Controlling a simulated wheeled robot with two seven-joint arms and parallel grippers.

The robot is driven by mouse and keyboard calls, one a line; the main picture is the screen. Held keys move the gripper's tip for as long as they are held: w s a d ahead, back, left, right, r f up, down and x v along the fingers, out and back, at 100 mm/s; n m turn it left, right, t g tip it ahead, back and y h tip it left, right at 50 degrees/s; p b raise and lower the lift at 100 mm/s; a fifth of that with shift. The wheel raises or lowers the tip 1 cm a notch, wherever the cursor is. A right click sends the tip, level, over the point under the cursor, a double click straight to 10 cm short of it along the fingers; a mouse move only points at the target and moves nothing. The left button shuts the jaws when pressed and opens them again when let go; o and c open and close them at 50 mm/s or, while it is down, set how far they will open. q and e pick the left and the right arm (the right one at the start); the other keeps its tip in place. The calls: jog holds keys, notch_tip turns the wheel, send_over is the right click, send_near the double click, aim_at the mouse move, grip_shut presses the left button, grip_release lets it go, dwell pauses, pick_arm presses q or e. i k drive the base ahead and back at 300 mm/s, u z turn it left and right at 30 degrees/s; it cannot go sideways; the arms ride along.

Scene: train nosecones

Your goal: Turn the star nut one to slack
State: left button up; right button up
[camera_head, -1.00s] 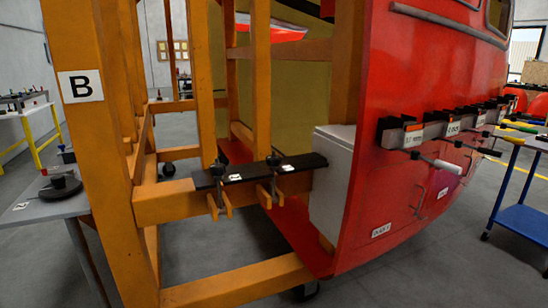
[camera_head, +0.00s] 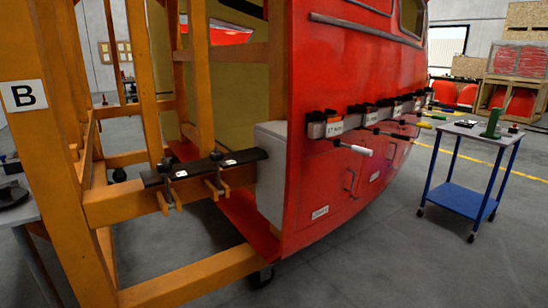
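No part clearly reads as star nut one at this size. A black bar (camera_head: 203,167) lies along the orange frame's crossbeam, with small white labels on it that are too small to read. Two dark clamp-like fittings sit on the bar, a left one (camera_head: 165,166) and a right one (camera_head: 216,160), each with orange prongs below. Whether either carries the star nut, I cannot tell. A row of black clamps with labelled blocks (camera_head: 334,127) runs along the red nosecone (camera_head: 325,80), with handles sticking out. Neither of my grippers is in view.
The orange frame (camera_head: 112,290), marked B, stands at the left. A grey box (camera_head: 271,170) stands between bar and nosecone. A blue trolley (camera_head: 458,198) with tools stands at the right. A grey table (camera_head: 20,213) is at the left edge. Floor is open between nosecone and trolley.

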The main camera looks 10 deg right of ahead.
aim_at(217, 159)
jog(key=z, duration=1)
jog(key=i, duration=0.35)
jog(key=u, duration=1)
jog(key=i, duration=1.1)
jog(key=u, duration=1.1)
